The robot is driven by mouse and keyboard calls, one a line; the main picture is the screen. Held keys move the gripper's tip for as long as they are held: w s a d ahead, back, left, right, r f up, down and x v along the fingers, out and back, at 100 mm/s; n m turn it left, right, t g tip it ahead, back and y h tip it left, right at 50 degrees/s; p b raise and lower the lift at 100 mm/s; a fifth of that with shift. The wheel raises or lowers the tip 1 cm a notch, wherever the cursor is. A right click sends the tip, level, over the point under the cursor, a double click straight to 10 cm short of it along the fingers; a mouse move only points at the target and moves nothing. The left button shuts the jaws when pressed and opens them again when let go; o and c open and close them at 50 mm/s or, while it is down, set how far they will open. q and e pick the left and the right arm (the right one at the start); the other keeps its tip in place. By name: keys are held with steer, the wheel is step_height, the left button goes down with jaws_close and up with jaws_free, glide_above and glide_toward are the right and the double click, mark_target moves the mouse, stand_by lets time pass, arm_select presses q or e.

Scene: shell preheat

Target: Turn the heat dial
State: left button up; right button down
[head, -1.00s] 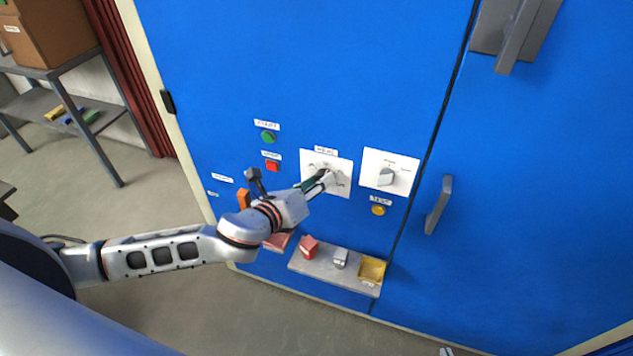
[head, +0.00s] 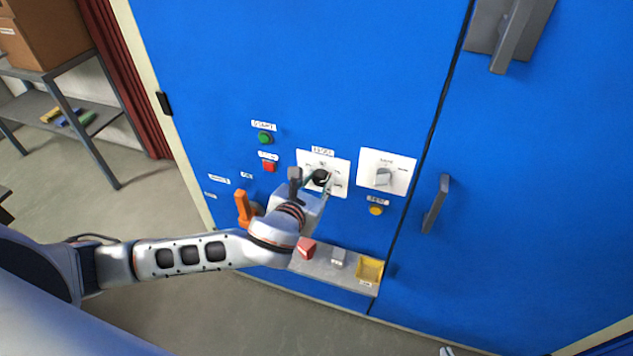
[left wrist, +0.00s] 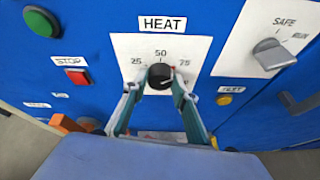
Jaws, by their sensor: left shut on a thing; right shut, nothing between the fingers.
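The black heat dial (left wrist: 160,76) sits on a white plate (left wrist: 195,48) under a HEAT label, with 25, 50 and 75 marked around it. It also shows in the head view (head: 320,177). My left gripper (left wrist: 160,88) has one finger on each side of the dial and is shut on it. The dial's pointer is too small to read surely. My right gripper (head: 446,351) shows only as a small grey tip at the bottom edge of the head view, shut and empty.
A SAFE selector switch (head: 383,176) is right of the dial, with a yellow button (head: 376,210) below. Green (head: 265,138) and red (head: 268,166) buttons are to the left. A grey ledge (head: 318,272) with small blocks and a yellow bin (head: 370,269) juts out below.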

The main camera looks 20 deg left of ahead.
stand_by(0.3)
arm_select(q)
steer(key=o, duration=1.1)
steer(key=v, duration=1.2)
steer(key=shift+d+f, duration=0.1)
